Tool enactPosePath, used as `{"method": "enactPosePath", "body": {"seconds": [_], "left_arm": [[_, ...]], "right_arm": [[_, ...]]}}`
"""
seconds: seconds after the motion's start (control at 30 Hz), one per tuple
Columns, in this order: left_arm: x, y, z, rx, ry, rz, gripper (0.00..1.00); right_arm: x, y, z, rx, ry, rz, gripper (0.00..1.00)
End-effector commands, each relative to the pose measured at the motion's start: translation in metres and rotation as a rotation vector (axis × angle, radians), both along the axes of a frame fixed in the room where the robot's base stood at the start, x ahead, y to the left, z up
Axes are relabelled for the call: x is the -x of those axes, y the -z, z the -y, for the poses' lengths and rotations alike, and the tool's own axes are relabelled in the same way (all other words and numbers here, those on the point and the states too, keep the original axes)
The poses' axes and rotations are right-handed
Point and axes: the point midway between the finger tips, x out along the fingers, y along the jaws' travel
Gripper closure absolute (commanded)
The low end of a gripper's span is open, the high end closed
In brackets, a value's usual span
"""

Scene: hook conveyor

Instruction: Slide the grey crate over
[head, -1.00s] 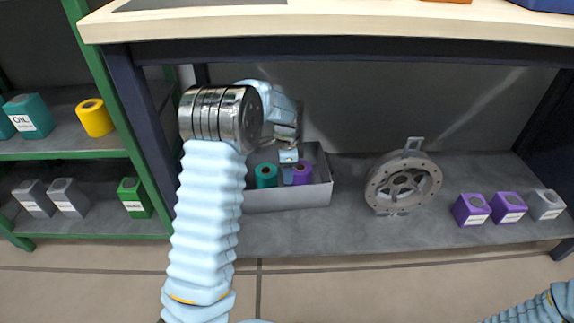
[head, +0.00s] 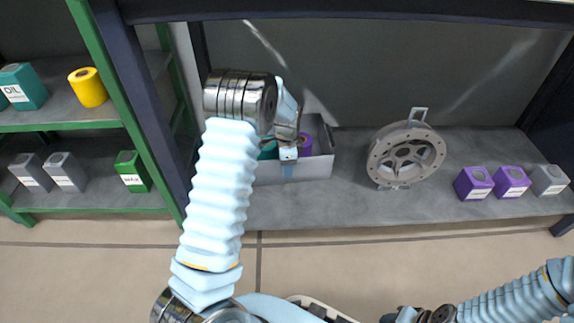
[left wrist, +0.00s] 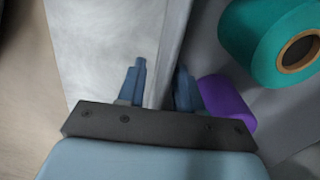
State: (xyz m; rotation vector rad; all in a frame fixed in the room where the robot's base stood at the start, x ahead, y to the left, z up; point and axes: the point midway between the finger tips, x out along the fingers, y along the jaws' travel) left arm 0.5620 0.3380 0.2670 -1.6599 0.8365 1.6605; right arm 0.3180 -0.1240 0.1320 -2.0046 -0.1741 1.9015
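The grey crate (head: 318,168) stands on the lower shelf under the bench, left of centre. It holds a teal roll (left wrist: 270,40) and a purple roll (left wrist: 228,103). My left gripper (head: 289,163) is at the crate's front wall, pointing down. In the left wrist view its two fingers (left wrist: 160,84) straddle the wall's rim, one outside and one inside, with a gap left between them. It looks open; any contact with the wall cannot be made out. My right arm (head: 510,296) enters at the lower right; its fingers are out of frame.
A grey round wheel-like part (head: 406,155) stands on the shelf right of the crate, with bare shelf between. Two purple boxes (head: 473,183) and a grey box (head: 548,180) stand further right. A green rack (head: 100,110) and the bench leg (head: 140,110) are on the left.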

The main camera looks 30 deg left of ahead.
Motion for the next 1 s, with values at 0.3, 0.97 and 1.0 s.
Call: {"method": "enactPosePath", "body": {"seconds": [0.3,0.97,1.0], "left_arm": [[-0.0001,-0.0003,0.0,0.0,0.0,0.0,1.0],[-0.0005,-0.0005,0.0,0.0,0.0,0.002,1.0],[-0.0005,-0.0006,0.0,0.0,0.0,0.002,1.0]], "right_arm": [[0.0,0.0,0.0,0.0,0.0,0.0,0.57],[0.0001,0.0,0.0,0.0,0.0,0.0,0.57],[0.0,0.0,0.0,0.0,0.0,0.0,0.57]]}}
